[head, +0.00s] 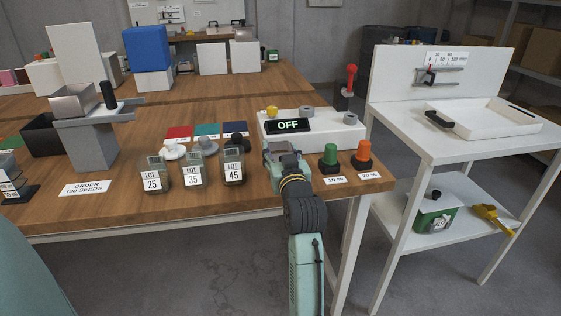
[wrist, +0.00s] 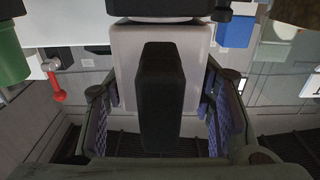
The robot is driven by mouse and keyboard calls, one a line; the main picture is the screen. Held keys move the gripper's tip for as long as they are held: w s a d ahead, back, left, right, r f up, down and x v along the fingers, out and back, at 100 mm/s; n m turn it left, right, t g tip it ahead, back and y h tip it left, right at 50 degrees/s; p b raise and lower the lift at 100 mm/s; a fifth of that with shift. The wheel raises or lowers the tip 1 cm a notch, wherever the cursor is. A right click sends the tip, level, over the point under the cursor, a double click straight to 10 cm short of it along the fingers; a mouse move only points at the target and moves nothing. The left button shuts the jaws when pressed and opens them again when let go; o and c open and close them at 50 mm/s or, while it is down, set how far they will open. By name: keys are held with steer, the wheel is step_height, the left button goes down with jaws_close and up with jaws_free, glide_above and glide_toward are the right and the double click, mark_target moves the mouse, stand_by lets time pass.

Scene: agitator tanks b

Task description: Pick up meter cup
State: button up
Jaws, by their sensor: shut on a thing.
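My gripper (head: 281,158) is over the front right of the wooden table, in front of the white box with the OFF display. In the wrist view its two purple-padded fingers (wrist: 163,122) are shut on an upright black block, like a handle (wrist: 161,85). A pale, whitish body (wrist: 124,60) shows right behind this handle. I take the two together to be the meter cup, but no label shows. In the head view my gripper hides most of it, and I cannot tell whether it touches the table.
The white box (head: 345,130) stands close behind my gripper. A metal scoop (head: 73,101) sits on a stand farther left. A white bench (head: 440,150) stands right.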

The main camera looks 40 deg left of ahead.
steer(key=shift+c, duration=0.9)
steer(key=shift+r, duration=0.15)
